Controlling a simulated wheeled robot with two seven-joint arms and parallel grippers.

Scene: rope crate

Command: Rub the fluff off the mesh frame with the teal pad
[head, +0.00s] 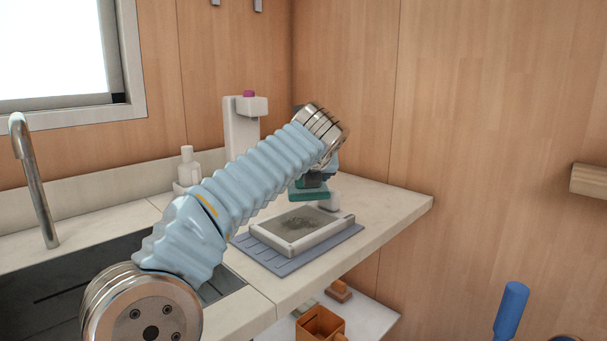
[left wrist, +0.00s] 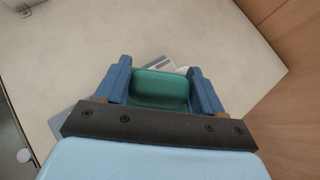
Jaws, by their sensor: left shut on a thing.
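The mesh frame (head: 272,237) has a pale rim and lies on a blue-grey ribbed mat (head: 263,259) on the counter. A dark patch of fluff (head: 298,223) sits on the middle of its mesh. My left gripper (head: 311,184) is shut on the teal pad (head: 310,196) and holds it above the counter, past the frame's far side. In the left wrist view the pad (left wrist: 160,88) sits between the two blue fingers of the gripper (left wrist: 163,86). The pad hides most of the frame there. My right gripper is not in view.
A sink with a tap (head: 33,180) is at the left. A white bottle (head: 188,166) and a pale stand (head: 240,128) are at the back. An orange box (head: 318,325) sits on a lower shelf. The counter's right end (head: 385,207) is clear.

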